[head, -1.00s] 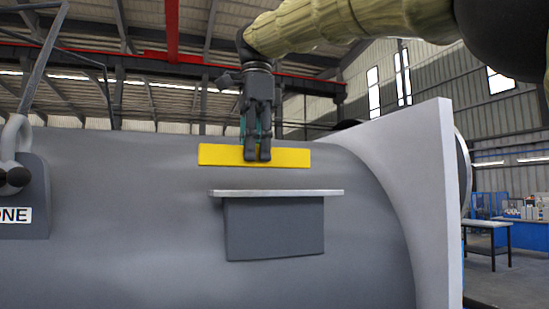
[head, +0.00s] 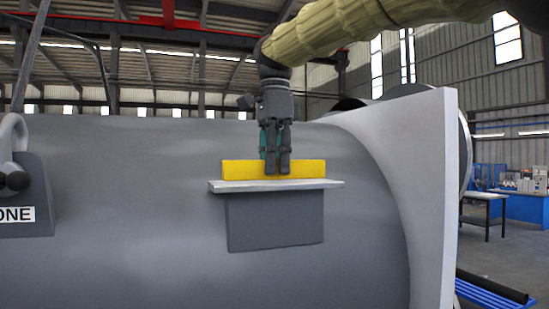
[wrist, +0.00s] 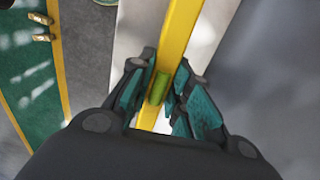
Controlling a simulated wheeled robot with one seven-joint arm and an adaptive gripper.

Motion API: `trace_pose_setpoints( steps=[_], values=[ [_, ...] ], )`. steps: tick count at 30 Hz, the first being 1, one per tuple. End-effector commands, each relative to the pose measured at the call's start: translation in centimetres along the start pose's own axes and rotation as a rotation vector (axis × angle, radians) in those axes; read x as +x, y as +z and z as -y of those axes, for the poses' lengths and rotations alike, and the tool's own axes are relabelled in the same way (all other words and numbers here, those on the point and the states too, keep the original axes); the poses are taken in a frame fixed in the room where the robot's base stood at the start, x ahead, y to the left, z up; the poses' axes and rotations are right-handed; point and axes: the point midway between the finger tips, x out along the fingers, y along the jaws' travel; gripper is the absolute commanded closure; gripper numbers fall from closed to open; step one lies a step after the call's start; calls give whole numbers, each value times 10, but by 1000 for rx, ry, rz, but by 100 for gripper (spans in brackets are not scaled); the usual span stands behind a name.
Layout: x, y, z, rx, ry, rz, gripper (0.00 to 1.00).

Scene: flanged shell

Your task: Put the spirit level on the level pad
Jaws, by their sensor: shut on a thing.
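The yellow spirit level (head: 242,170) is a long bar, lying lengthwise along the level pad in the head view. My gripper (head: 276,170) points down and is shut on it near its middle. In the wrist view the spirit level (wrist: 182,25) runs between the fingers (wrist: 158,90), with its green vial between them. The level pad (head: 325,184) is a light flat plate on a grey block on the shell's side. The spirit level's lower edge appears at the pad's top surface; I cannot tell whether it touches. In the wrist view the pad (wrist: 137,35) shows pale below the level.
The large grey flanged shell (head: 110,200) fills the lower picture, with its pale flange (head: 425,180) standing to the right. A lifting lug (head: 25,185) is at the left. A green floor strip (wrist: 28,80) lies far below in the wrist view.

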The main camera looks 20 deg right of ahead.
Motion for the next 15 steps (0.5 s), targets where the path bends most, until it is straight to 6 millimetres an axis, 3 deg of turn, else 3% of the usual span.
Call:
trace_pose_setpoints(
  steps=[12, 13, 15],
  values=[
    [5, 0, 0, 0, -1, 0, 100],
    [5, 0, 0, 0, 0, 0, 77],
    [4, 0, 0, 0, 0, 0, 64]
  ],
)
